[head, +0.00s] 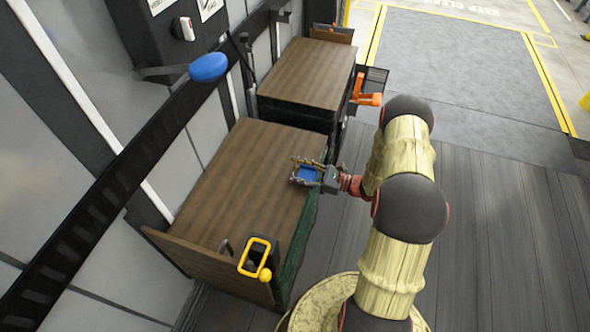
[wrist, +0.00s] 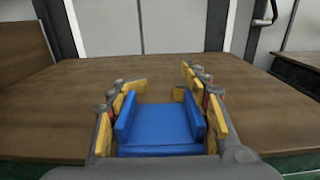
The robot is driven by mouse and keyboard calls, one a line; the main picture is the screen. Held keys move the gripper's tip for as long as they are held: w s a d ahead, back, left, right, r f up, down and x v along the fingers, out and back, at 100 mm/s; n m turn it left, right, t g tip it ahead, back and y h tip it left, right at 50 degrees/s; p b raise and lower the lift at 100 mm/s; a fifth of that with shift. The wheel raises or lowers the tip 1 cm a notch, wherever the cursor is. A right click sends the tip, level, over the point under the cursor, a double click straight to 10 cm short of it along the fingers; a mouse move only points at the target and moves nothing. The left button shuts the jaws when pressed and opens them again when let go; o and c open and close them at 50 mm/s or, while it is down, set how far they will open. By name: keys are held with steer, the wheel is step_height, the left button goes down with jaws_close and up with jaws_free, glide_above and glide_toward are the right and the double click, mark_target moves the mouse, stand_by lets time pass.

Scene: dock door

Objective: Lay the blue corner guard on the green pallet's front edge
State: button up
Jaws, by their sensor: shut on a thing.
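The blue corner guard (wrist: 160,125) is a short blue piece with raised sides, held between the yellow-padded fingers of my gripper (wrist: 160,95). In the head view, the guard (head: 308,174) and my gripper (head: 306,170) are over the right side of the nearer brown wood-topped bench (head: 215,185). I cannot tell whether the guard touches the top. A dark green face (head: 298,245) runs down the bench's right side, and a green strip shows in the wrist view (wrist: 300,164). I cannot make out a separate green pallet.
A yellow loop handle (head: 257,257) stands at the bench's near end. A second brown-topped bench (head: 310,72) stands beyond, with an orange part (head: 366,98) at its right. A blue oval pad (head: 208,67) juts from the wall. Grey floor (head: 500,230) lies open to the right.

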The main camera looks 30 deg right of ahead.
steer(key=shift+f, duration=0.1)
steer(key=o, duration=1.3)
